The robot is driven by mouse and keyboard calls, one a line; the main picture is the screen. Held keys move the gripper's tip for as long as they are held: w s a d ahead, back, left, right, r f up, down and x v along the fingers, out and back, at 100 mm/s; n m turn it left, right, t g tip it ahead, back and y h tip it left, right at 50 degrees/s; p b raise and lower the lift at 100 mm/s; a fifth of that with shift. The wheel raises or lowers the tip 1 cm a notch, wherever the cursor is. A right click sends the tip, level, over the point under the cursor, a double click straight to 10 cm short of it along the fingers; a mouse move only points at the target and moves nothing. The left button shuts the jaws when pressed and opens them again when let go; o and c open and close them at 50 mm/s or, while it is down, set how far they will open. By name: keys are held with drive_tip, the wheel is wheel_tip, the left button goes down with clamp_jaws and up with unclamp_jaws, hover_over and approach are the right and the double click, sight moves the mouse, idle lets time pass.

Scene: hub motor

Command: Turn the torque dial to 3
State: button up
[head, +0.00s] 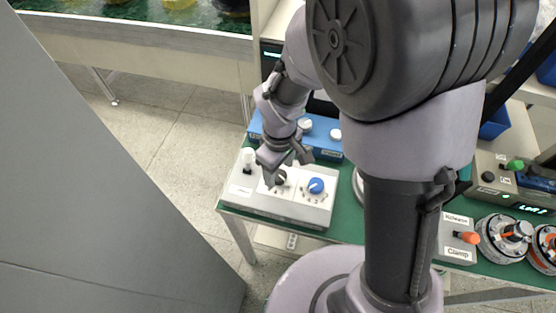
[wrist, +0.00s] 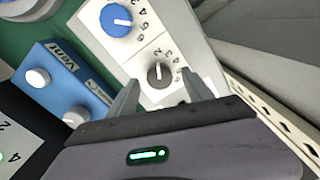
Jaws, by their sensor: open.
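A white control box (head: 300,207) on the green bench carries two dials. One is a dark grey dial (wrist: 160,74), the other a blue dial (wrist: 117,19); both have printed numbers around them. The blue dial also shows in the head view (head: 316,186), right of the dark dial (head: 280,177). I cannot read which is labelled torque, nor the exact numbers their white marks point to. My gripper (wrist: 160,78) is open, with its fingertips on either side of the dark dial in the wrist view. Contact cannot be told. In the head view my gripper (head: 286,163) partly covers that dial.
A blue box labelled "Vent" (wrist: 62,78) with white knobs stands beside the white box. A white switch (head: 249,160) is at its left. A clamp box with an orange lever (head: 467,237) and round motor parts (head: 502,238) lie to the right. My arm hides the bench's middle.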

sight(280, 175)
wheel_tip(280, 175, down, 2)
drive_tip(key=shift+w+f, duration=0.1)
clamp_jaws()
drive_tip(key=shift+m, duration=0.4)
drive_tip(key=shift+m+b, duration=0.85)
drive_tip(key=shift+m, duration=1.65)
